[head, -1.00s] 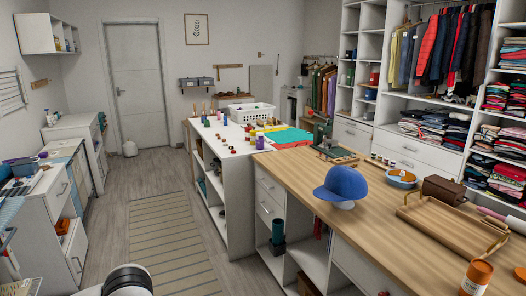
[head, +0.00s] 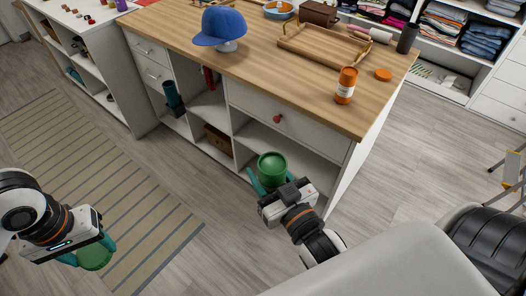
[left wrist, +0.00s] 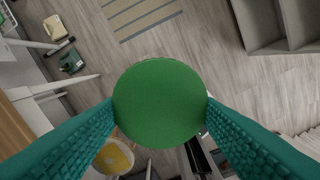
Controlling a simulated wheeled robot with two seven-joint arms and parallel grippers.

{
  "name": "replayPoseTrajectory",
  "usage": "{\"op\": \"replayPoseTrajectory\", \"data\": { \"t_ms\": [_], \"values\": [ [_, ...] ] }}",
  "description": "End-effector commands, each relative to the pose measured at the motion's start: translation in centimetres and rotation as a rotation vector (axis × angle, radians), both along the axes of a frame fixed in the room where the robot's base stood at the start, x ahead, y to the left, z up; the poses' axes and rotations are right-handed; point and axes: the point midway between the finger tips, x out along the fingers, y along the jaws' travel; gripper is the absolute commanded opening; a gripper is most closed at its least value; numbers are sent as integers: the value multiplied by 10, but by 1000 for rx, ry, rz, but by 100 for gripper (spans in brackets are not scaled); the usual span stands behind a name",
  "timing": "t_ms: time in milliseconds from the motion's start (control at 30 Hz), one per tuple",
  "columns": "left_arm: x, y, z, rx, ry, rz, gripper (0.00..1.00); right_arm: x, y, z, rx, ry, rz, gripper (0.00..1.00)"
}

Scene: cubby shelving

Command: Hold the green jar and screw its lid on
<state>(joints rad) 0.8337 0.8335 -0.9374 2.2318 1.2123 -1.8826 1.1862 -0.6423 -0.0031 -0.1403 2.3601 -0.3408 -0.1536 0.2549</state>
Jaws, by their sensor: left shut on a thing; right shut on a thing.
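The green jar (head: 272,168) is in my right gripper (head: 268,182), in front of the counter's open shelves at the lower middle of the head view. The teal fingers are shut around it and its round mouth end faces up. My left gripper (head: 92,256) is shut on a flat round green lid (head: 97,259) at the lower left, above the floor. In the left wrist view the lid (left wrist: 160,103) shows as a green disc between the two teal fingers (left wrist: 160,115). Jar and lid are far apart.
The wooden counter (head: 230,62) holds a blue cap (head: 220,27), a wooden tray (head: 325,50), an orange jar (head: 346,85) and a loose orange lid (head: 383,75). Open shelves with a red-knobbed drawer (head: 278,119) face me. A striped rug (head: 75,190) and floor lie left.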

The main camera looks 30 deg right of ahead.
Motion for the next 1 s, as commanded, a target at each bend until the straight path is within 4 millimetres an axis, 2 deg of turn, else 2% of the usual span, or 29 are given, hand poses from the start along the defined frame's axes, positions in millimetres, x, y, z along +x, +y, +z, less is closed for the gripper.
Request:
{"op": "replayPoseTrajectory", "data": {
  "t_ms": [500,733,1000],
  "values": [
    [0,0,0,0,0,0,37,42,97,8,-10,-4,486,8],
    [0,0,0,0,0,0,37,52,121,9,-5,-1,607,8],
    [0,0,0,0,0,0,37,54,128,9,-3,3,643,8]
  ]
}}
